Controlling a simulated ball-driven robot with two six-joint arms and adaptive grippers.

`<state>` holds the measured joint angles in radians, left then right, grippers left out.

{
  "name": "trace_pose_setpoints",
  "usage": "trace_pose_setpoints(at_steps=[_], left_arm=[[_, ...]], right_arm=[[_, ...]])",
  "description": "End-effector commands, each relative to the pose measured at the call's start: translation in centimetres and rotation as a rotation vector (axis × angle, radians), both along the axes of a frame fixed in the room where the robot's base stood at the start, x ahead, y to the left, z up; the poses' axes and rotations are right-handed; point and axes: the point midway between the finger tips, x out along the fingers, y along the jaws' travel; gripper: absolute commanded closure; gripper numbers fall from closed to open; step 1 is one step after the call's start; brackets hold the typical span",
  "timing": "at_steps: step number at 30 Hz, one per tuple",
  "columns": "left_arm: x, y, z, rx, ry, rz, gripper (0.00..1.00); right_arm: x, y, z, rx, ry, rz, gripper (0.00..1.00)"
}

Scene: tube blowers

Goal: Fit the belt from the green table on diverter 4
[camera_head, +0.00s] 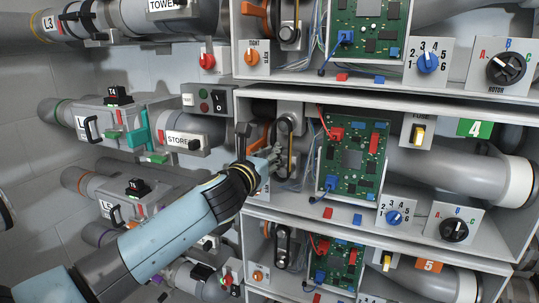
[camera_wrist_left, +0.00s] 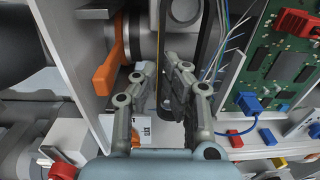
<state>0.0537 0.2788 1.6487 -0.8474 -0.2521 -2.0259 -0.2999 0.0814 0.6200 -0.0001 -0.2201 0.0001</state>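Diverter 4, marked by the green label "4" (camera_head: 475,128), is the middle bay of the white rack. A dark belt (camera_wrist_left: 205,35) runs in a loop at its pulley (camera_head: 284,125), with two upright strands in the left wrist view. My left gripper (camera_head: 268,158) is inside the bay's left part, in front of the lower pulley area. In the left wrist view its fingers (camera_wrist_left: 161,72) are apart, with a thin strand showing between them; I cannot tell whether they touch it. My right gripper and the green table are out of view.
An orange lever (camera_wrist_left: 108,70) stands close left of the fingers. Loose wires (camera_wrist_left: 230,40) and a green circuit board (camera_head: 352,158) are close on the right. The bay's shelf edges (camera_head: 350,90) border the arm. Similar bays lie above and below.

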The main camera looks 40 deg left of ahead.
Motion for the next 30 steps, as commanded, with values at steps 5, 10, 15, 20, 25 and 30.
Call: trace_pose_setpoints(at_steps=[5, 10, 15, 20, 25, 30], left_arm=[[0.47, 0.09, 0.09, -0.001, -0.001, -0.001, 1.00], [0.71, 0.14, 0.08, -0.001, -0.001, -0.001, 1.00], [0.70, 0.14, 0.06, 0.000, -0.001, -0.001, 1.00], [0.70, 0.15, 0.06, 0.000, -0.001, -0.001, 1.00], [0.68, 0.16, 0.05, -0.001, 0.000, 0.012, 1.00], [0.68, 0.18, 0.03, -0.001, -0.001, 0.012, 1.00]], right_arm=[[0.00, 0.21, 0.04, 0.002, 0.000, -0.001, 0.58], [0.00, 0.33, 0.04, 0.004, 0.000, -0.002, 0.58], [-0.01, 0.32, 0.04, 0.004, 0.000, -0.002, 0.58], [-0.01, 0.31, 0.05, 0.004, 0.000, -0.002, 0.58], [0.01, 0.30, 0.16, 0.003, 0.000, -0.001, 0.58], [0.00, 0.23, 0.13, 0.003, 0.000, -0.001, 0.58]])
